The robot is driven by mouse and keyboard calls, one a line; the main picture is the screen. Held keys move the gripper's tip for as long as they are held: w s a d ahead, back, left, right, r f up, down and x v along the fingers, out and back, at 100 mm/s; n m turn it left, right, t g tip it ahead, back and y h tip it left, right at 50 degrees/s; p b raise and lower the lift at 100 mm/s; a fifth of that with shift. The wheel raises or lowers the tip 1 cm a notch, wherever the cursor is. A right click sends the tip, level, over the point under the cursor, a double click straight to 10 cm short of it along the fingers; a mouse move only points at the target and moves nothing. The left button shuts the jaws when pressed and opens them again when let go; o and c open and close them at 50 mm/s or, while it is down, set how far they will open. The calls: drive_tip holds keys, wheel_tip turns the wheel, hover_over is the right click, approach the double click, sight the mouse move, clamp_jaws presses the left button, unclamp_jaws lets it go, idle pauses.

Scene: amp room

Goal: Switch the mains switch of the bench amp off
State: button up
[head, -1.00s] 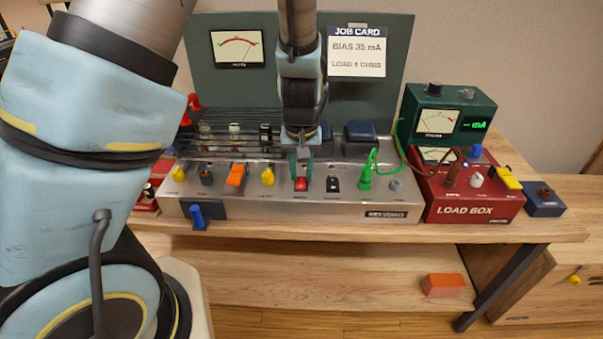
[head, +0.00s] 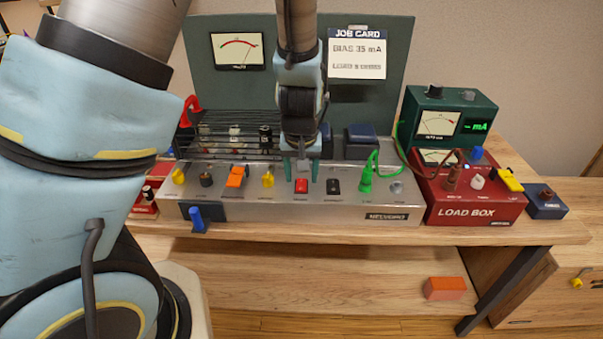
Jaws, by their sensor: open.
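The bench amp (head: 270,209) is a long silver chassis on the wooden bench, with a row of controls on its sloping front. A red rocker switch (head: 301,187) sits near the middle of that row. It looks like the mains switch, but its label is too small to read. My gripper (head: 301,178) points down over the red switch. Its two fingers are spread, one at each side of the switch, with nothing held. I cannot tell whether they touch the panel, or which way the rocker is tipped.
A yellow knob (head: 267,180) and an orange lever (head: 236,178) stand left of my gripper. A green plug (head: 366,184) with its cable stands to the right. The red load box (head: 468,210) and a green meter (head: 442,125) are further right. A wire cage (head: 220,140) lies behind.

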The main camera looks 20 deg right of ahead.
drive_tip(key=shift+r, duration=0.1)
drive_tip(key=p+v, duration=0.1)
drive_tip(key=v, duration=0.9)
drive_tip(key=shift+r+p, duration=0.35)
drive_tip(key=shift+p, duration=0.05)
drive_tip(key=shift+a, duration=0.1)
